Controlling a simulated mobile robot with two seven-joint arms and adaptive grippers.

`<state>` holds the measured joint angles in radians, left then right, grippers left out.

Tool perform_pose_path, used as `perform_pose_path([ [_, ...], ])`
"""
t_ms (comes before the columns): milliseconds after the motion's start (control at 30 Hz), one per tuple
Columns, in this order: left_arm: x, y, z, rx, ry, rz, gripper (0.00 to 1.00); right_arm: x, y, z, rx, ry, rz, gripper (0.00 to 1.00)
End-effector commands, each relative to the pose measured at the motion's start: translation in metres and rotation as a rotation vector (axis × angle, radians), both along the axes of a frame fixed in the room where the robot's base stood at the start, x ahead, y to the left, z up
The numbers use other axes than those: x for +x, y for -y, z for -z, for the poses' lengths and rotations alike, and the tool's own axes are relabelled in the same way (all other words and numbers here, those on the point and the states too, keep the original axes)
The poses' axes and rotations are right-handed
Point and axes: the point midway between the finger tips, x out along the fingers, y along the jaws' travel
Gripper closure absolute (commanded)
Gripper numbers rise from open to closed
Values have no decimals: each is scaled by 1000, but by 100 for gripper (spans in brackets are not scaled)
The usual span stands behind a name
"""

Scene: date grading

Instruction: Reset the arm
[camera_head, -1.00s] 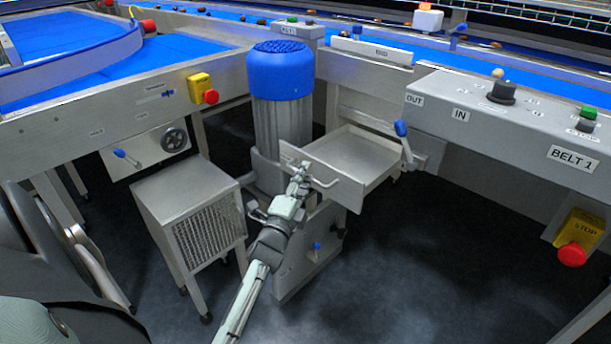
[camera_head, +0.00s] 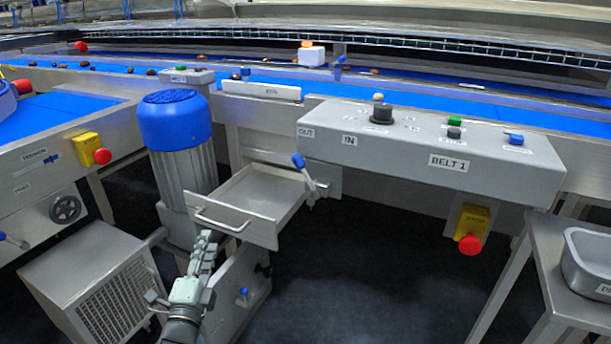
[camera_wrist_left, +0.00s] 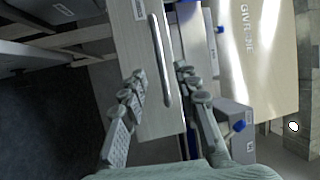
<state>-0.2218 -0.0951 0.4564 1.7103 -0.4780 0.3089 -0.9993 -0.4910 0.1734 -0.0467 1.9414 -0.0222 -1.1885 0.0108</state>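My left gripper (camera_head: 206,240) is in the lower left of the head view, just below and in front of the handle of an open metal drawer (camera_head: 262,196). In the left wrist view, the fingers of my left gripper (camera_wrist_left: 158,78) are spread apart with nothing clasped between them. The bar handle (camera_wrist_left: 160,62) of the drawer shows between and beyond the fingertips, and it seems free of them. My right gripper is in neither view.
A blue-topped motor (camera_head: 175,120) stands left of the drawer. A grey control box (camera_head: 430,150) marked BELT 1 is to the right, with a red stop button (camera_head: 469,244) below. A metal table with a tray (camera_head: 590,262) is at far right. Dark floor lies between.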

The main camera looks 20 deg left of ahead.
Motion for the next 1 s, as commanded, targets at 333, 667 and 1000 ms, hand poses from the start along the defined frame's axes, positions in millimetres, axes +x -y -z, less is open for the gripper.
perform_pose_path([
  [333,-6,12,63,-385,-190,-27,69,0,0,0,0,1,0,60],
  [667,-133,108,216,-1153,-737,-379,69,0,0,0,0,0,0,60],
  [1000,-212,147,244,-1304,-935,-615,69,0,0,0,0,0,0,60],
])
